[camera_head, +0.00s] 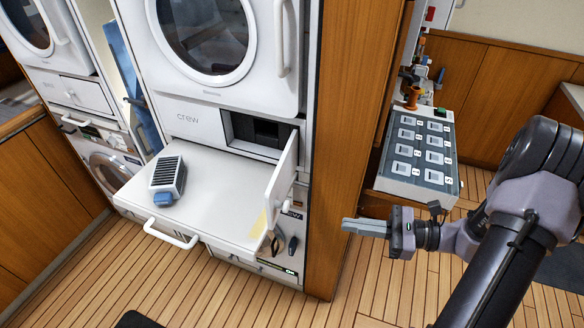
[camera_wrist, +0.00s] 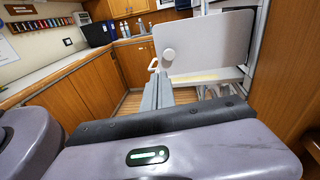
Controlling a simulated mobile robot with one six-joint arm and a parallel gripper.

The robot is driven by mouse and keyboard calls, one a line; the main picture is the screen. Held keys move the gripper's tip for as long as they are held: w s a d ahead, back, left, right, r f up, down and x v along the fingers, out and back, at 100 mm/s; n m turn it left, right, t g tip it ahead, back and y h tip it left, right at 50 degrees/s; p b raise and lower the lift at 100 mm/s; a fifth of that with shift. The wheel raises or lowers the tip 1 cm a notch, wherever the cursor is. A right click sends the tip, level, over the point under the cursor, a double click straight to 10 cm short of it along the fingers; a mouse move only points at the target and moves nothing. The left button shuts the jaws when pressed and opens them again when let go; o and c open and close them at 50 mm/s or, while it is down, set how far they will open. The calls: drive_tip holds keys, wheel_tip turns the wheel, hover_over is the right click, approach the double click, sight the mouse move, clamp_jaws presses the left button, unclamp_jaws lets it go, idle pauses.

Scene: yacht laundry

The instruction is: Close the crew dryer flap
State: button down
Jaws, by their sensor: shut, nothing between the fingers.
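The crew dryer (camera_head: 195,118) is a white machine with a round glass door and the word "crew" below it. Its flap (camera_head: 281,185) is a white panel standing open, swung out from the right side of a dark recess (camera_head: 262,131). In the wrist view the flap (camera_wrist: 218,48) shows as a broad panel with a round knob, beyond my fingers. My gripper (camera_head: 346,226) is shut and empty. In the head view it is right of the flap, apart from it, in front of the wooden post. Its fingers also show in the wrist view (camera_wrist: 158,92).
A white pull-out shelf (camera_head: 215,190) with a handle juts out below the recess. A grey ribbed block with a blue end (camera_head: 167,179) lies on it. A wooden post (camera_head: 345,130) stands right of the dryer. A grey panel box (camera_head: 418,155) is behind my gripper.

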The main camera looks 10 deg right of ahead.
drive_tip(key=d+m+t, duration=0.1)
drive_tip(key=d, duration=0.1)
drive_tip(key=b, duration=0.2)
approach(288, 208)
drive_tip(key=x, duration=0.7)
drive_tip(key=shift+f, duration=0.1)
drive_tip(key=shift+m+t, duration=0.3)
drive_tip(key=shift+t, duration=0.1)
